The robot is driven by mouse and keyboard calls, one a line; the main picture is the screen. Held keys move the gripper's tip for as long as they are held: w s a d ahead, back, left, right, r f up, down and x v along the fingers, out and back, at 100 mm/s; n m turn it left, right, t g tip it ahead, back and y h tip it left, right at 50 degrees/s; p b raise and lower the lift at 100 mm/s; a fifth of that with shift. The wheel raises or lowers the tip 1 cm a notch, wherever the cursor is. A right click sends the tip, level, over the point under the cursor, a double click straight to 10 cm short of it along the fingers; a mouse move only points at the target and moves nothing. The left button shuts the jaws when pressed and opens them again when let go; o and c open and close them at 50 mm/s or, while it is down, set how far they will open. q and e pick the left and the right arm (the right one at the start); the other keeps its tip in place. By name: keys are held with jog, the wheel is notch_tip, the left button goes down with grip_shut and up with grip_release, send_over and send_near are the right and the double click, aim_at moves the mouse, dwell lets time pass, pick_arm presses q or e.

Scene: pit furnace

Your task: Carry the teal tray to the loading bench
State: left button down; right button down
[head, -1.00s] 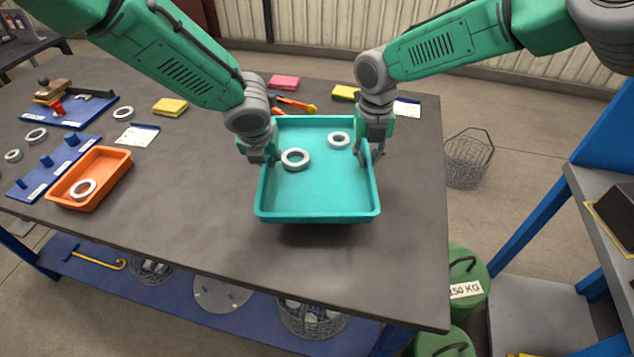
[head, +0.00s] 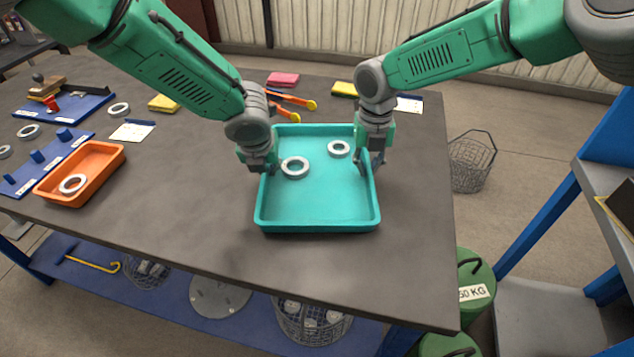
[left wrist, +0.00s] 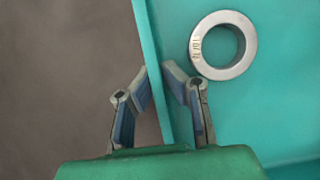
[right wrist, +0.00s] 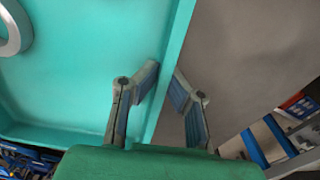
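The teal tray (head: 318,222) is level over the middle of the dark table, with two pale metal rings (head: 295,167) (head: 339,149) inside it. Whether it touches the tabletop or hangs just above it, I cannot tell. My left gripper (head: 262,165) is at its left wall; the left wrist view shows the fingers (left wrist: 160,80) closed on either side of the wall (left wrist: 151,50). My right gripper (head: 375,163) is at the right wall; its fingers (right wrist: 167,72) are closed about that wall in the right wrist view. The loading bench cannot be identified for certain.
An orange tray (head: 80,190) with a ring stands left, near blue boards. Pliers (head: 290,100) and sponges lie behind the teal tray. A wire basket (head: 472,165) and green weights (head: 475,285) stand right of the table (head: 200,230). A blue-framed grey shelf unit (head: 610,190) is at the far right.

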pick_arm(q)
jog(key=c, duration=1.8)
grip_release()
jog(key=shift+a+f, duration=0.15)
jog(key=shift+a, duration=0.3)
pick_arm(e)
jog(key=c, duration=1.8)
grip_release()
jog(key=shift+d+f, duration=0.15)
jog(key=shift+d, duration=0.3)
pick_arm(q)
jog(key=shift+o, duration=0.4)
jog(key=shift+d, duration=0.2)
pick_arm(e)
jog(key=shift+o, duration=0.4)
jog(key=shift+a, duration=0.2)
pick_arm(q)
jog(key=v, duration=1.1)
jog(key=shift+s+r, duration=0.15)
jog(key=shift+r, duration=0.2)
pick_arm(e)
jog(key=shift+a, duration=0.15)
jog(key=shift+r, duration=0.3)
pick_arm(q)
jog(key=shift+r, duration=0.1)
pick_arm(e)
notch_tip(320, 180, up, 11)
jog(key=shift+r, duration=0.2)
pick_arm(q)
jog(key=shift+s, duration=0.15)
